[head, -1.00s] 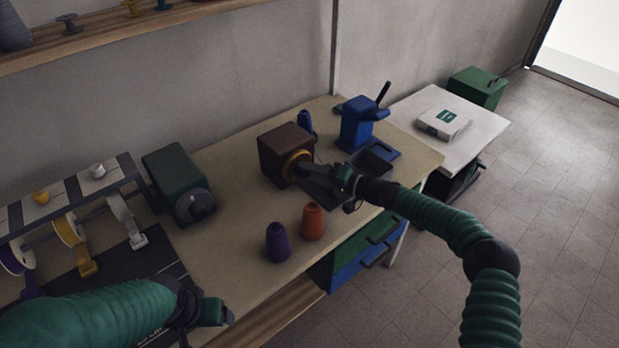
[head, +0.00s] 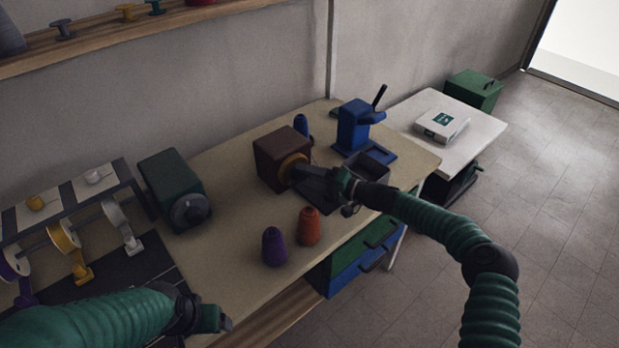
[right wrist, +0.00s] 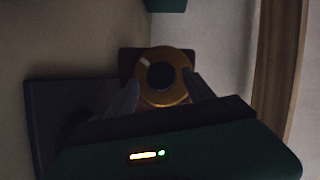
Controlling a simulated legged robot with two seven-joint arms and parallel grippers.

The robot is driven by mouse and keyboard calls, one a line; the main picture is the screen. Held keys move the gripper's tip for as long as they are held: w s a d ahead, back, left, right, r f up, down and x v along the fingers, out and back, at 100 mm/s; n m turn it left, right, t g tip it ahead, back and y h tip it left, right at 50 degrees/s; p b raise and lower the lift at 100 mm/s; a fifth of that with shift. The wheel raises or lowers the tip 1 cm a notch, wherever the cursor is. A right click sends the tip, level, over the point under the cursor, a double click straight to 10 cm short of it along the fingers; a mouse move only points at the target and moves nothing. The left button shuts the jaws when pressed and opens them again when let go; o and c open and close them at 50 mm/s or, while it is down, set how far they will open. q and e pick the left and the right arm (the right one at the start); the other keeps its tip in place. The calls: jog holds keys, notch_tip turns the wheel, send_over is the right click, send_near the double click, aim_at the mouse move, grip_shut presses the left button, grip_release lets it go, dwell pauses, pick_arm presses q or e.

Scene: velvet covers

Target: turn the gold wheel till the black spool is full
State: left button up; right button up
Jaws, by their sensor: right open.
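The gold wheel (head: 287,163) is on the front of a dark brown box (head: 272,150) on the workbench; part of it is hidden behind my right gripper (head: 298,173). In the right wrist view the gold wheel (right wrist: 148,93) faces the camera, with a dark round centre and a pale mark on its rim. My right gripper (right wrist: 161,88) is open, its fingers at the two sides of the wheel; contact cannot be told. I cannot make out for certain which thing is the black spool. My left gripper (head: 212,319) is at the lower left, away from the wheel.
A green box with a grey disc (head: 190,211) stands left of the brown box. Purple (head: 274,247) and orange (head: 308,227) cones stand near the front edge. A blue press (head: 357,130) and a blue cone (head: 301,126) stand behind. A ribbon rack (head: 75,195) is at left.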

pick_arm(q)
jog(key=shift+r, duration=0.1)
pick_arm(e)
jog(key=v, duration=1.7)
jog(key=shift+f, duration=0.2)
jog(key=shift+w, duration=0.1)
